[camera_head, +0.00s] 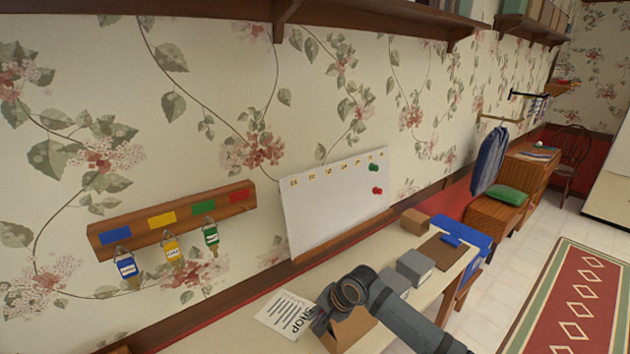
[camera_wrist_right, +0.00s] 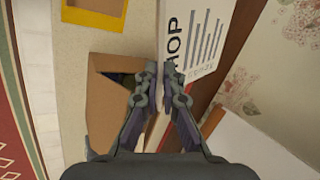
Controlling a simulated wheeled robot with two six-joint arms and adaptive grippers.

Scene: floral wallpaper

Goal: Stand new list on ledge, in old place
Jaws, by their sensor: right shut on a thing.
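The list is a white card headed "SHOP" (camera_head: 283,312) with dark lines of writing, low in the head view's middle; it also shows in the right wrist view (camera_wrist_right: 203,45). My right gripper (camera_head: 325,312) is shut on one edge of the list, above the table; its fingers close on it in the wrist view (camera_wrist_right: 165,92). The fingers cover part of the card. A wooden ledge (camera_head: 350,236) runs along the wall under a white board (camera_head: 335,200), which stands tilted with red and green pins. My left gripper is not in view.
An open cardboard box (camera_head: 350,332) sits just under my right gripper. Grey boxes (camera_head: 415,266), a small brown box (camera_head: 415,221) and a blue item (camera_head: 462,236) stand further along the table. A key rack (camera_head: 170,219) with colour-tagged keys hangs at left. A yellow-framed item (camera_wrist_right: 95,14) lies beyond the box.

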